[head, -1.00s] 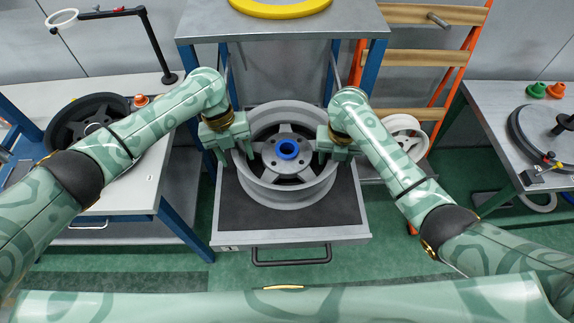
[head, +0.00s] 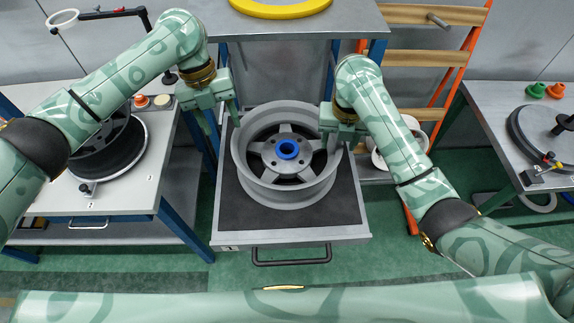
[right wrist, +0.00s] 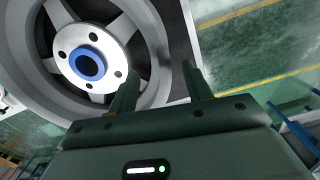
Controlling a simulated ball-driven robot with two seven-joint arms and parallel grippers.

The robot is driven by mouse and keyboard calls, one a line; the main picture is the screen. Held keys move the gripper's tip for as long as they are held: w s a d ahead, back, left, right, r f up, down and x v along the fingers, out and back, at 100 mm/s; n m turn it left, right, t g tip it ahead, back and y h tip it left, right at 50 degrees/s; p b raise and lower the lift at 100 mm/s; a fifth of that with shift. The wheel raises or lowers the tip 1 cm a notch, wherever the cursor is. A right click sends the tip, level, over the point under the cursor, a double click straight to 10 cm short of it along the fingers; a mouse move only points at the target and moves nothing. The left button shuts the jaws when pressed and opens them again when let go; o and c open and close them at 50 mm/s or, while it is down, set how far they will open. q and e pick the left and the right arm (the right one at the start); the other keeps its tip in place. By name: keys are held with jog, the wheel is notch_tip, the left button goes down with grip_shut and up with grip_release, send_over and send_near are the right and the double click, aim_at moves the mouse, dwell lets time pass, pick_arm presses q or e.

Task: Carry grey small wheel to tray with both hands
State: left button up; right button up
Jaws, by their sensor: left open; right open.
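The grey wheel (head: 245,172) with a blue hub ring (head: 288,149) lies flat on the dark mat of the pulled-out tray (head: 240,215). The wheel also shows in the right wrist view (right wrist: 165,50). My left gripper (head: 222,132) is open and empty, raised to the left of the wheel, apart from it. My right gripper (head: 341,147) is open at the wheel's right rim. In the right wrist view its fingers (right wrist: 160,76) stand apart, one over the wheel's rim and one outside it; whether they touch the rim cannot be told.
A bench with a dark wheel (head: 115,158) stands at the left, partly behind my left arm. A grey table with a yellow ring (head: 282,9) is behind the tray. A white wheel (head: 407,150) rests by the orange-framed rack. Another bench (head: 480,90) stands at the right.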

jog(key=shift+r, duration=2.1)
jog(key=shift+s+f, duration=0.1)
jog(key=shift+s, duration=0.05)
